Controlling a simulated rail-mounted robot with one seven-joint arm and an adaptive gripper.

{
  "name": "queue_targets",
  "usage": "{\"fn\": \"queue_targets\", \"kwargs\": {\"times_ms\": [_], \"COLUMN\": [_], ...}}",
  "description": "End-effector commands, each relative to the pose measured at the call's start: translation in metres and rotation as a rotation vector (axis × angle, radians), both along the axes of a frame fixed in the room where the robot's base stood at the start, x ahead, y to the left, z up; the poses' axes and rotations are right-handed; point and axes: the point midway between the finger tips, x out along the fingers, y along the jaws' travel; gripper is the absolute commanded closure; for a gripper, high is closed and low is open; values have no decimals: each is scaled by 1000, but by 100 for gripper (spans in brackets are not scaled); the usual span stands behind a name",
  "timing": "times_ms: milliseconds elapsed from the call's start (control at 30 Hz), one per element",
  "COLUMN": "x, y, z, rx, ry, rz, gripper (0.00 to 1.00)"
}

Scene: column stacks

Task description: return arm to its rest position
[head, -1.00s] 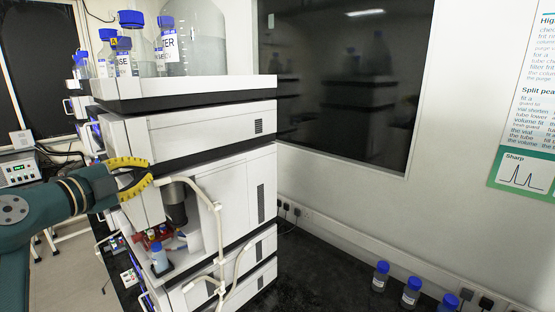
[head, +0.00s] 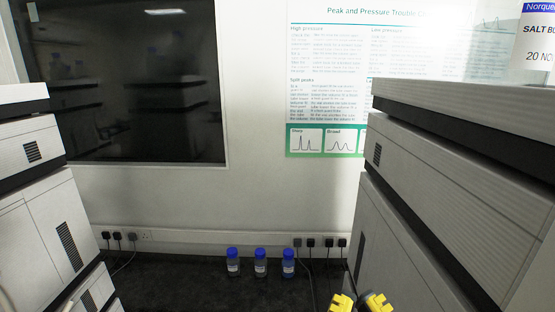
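My gripper (head: 359,303) shows only at the bottom edge of the head view, right of centre. Two yellow finger parts stand side by side with a gap between them. The rest of the gripper and my arm are below the frame. Nothing shows between the visible finger parts. The gripper appears in front of the lower left part of the right instrument stack (head: 425,200).
A left instrument stack (head: 35,215) stands at the left edge. Three blue-capped bottles (head: 260,266) stand on the dark bench (head: 180,285) by the wall, below sockets with plugs and cables. A dark window (head: 120,90) and a poster (head: 325,85) are behind.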

Motion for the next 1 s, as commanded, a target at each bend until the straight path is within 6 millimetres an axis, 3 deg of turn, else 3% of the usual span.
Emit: {"fn": "queue_targets", "kwargs": {"times_ms": [33, 300, 400, 500, 1000], "x": [3, 5, 5, 5, 5], "y": [3, 4, 4, 4, 4], "z": [31, 116, 138, 146, 145], "rx": [8, 23, 26, 29, 29], "ry": [3, 4, 5, 6, 6], "rz": [9, 14, 14, 15, 15], "gripper": [100, 100, 100, 100, 100]}}
